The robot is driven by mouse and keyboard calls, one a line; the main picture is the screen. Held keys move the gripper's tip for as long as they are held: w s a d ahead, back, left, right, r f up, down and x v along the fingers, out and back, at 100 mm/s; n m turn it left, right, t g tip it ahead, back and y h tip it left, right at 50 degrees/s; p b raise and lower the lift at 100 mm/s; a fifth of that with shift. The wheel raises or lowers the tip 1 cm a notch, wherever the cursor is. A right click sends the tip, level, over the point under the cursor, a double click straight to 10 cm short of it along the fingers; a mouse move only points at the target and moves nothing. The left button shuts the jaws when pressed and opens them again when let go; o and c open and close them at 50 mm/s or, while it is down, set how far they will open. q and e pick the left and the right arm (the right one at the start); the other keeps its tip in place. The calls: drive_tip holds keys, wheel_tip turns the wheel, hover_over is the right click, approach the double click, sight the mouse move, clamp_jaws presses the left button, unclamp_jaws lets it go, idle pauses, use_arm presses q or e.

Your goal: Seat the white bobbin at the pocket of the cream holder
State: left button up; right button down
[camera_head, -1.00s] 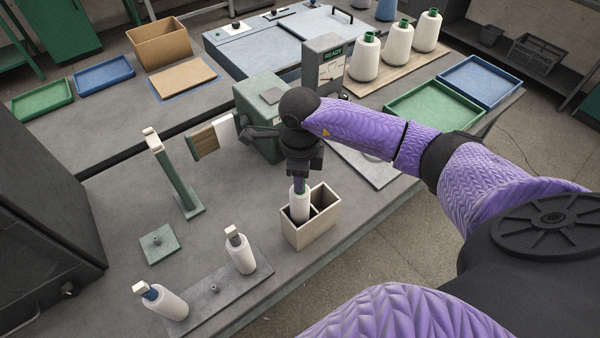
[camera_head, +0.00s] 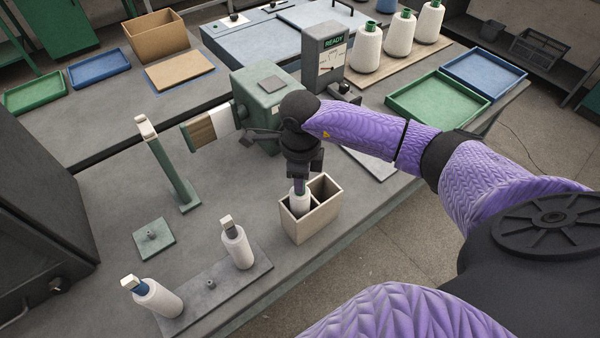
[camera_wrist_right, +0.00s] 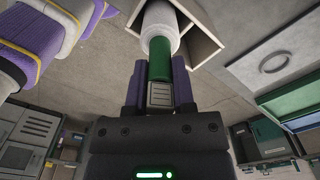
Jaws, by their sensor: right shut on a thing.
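The white bobbin (camera_head: 299,204) with a green top is upright in the left compartment of the cream holder (camera_head: 316,225), an open two-part box on the bench. Its lower part is hidden by the holder's front wall, so I cannot tell if it touches the floor. My right gripper (camera_head: 300,184) points down above the holder and is shut on the bobbin's green top. In the right wrist view the green top (camera_wrist_right: 160,62) sits between the fingers, and the holder (camera_wrist_right: 203,45) surrounds the far end. The holder's right compartment looks empty. My left gripper is not in view.
Two white bottles (camera_head: 238,248) stand on a grey plate left of the holder. A green post (camera_head: 176,175) and a green winder housing (camera_head: 262,100) stand behind. White cones (camera_head: 398,40) and a green tray (camera_head: 438,100) are at the back right.

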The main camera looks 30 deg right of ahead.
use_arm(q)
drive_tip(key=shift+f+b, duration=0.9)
use_arm(e)
drive_tip(key=shift+f, duration=1.05)
drive_tip(key=shift+c, duration=1.9)
unclamp_jaws()
wheel_tip(320, 180, up, 9)
drive_tip(key=shift+p, duration=0.5)
drive_tip(key=shift+r, duration=0.55)
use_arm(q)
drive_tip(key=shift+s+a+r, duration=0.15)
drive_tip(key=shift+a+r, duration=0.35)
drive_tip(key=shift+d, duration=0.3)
